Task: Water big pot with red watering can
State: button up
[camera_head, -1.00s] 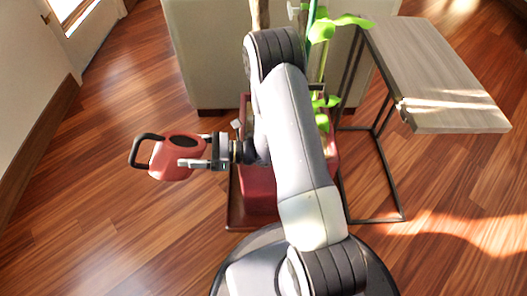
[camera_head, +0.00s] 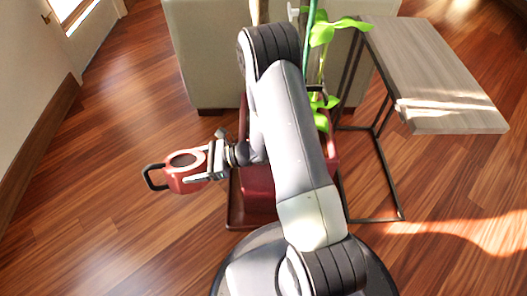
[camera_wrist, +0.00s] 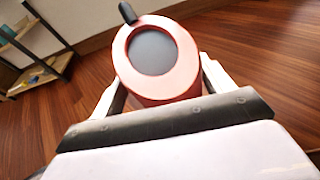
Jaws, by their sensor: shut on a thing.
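The red watering can (camera_head: 184,183) with a black handle is held in the air left of the big pot in the head view. My gripper (camera_head: 208,165) is shut on it, with a finger on each side of the body. In the wrist view the can (camera_wrist: 122,60) shows its pink-red rim and dark grey round opening between the fingers. Its spout is not clearly seen. The big red pot (camera_head: 259,186) with a green-leaved plant (camera_head: 323,33) stands on a dark red base; my arm hides much of it.
A wooden-topped side table (camera_head: 435,75) with a thin black metal frame stands right of the pot. A beige cabinet or sofa (camera_head: 205,60) is behind it. A shelf (camera_wrist: 30,45) shows at upper left in the wrist view. The floor at left is clear.

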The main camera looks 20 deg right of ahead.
aim_at(165, 168)
jog(key=shift+s+a+r+p, duration=0.1)
jog(key=shift+a+r+p, duration=0.15)
jog(key=shift+a+r, duration=0.75)
jog(key=shift+s+a+r+p, duration=0.1)
jog(key=shift+a+r+p, duration=0.2)
jog(key=shift+a, duration=1.35)
jog(key=shift+a+r+p, duration=0.2)
jog(key=shift+a+r, duration=0.55)
jog(key=shift+a, duration=0.55)
jog(key=shift+s, duration=0.1)
